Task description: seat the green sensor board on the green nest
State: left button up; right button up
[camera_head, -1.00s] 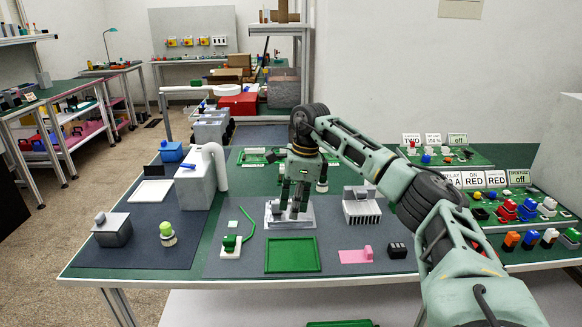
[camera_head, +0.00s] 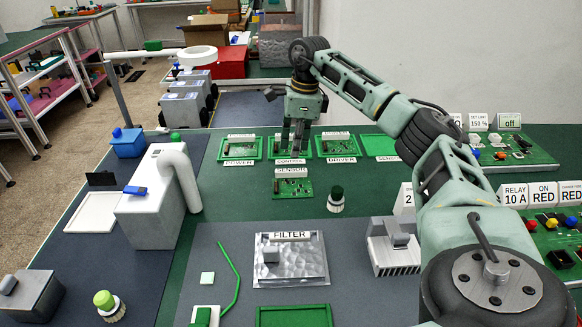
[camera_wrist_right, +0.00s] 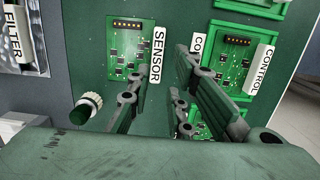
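The green sensor board (camera_head: 293,189), with its SENSOR label, lies on the green bench top just in front of the CONTROL board. It also shows in the right wrist view (camera_wrist_right: 130,55), left of my fingers. A green nest (camera_head: 381,146) with a SENSOR label at its front edge is at the right end of the back row; it looks empty. My right gripper (camera_head: 292,134) points down above the CONTROL board, behind the sensor board. In the right wrist view its fingers (camera_wrist_right: 185,100) are apart with nothing between them. My left gripper is not in view.
POWER (camera_head: 240,148), CONTROL (camera_wrist_right: 235,62) and DRIVER (camera_head: 338,146) boards sit in the back row.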

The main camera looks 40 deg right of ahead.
aim_at(291, 170)
jog(key=f, duration=0.2)
jog(key=shift+s+a+f, duration=0.2)
jog(key=shift+a+f, duration=0.15)
jog(key=f, duration=0.2)
jog(key=f+p, duration=0.1)
jog(key=shift+w+a+f, duration=0.1)
jog(key=shift+w+f, duration=0.15)
jog(key=shift+f, duration=0.4)
jog(key=c, duration=0.4)
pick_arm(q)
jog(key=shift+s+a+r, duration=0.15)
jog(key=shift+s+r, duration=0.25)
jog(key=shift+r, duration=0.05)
pick_arm(e)
grip_shut()
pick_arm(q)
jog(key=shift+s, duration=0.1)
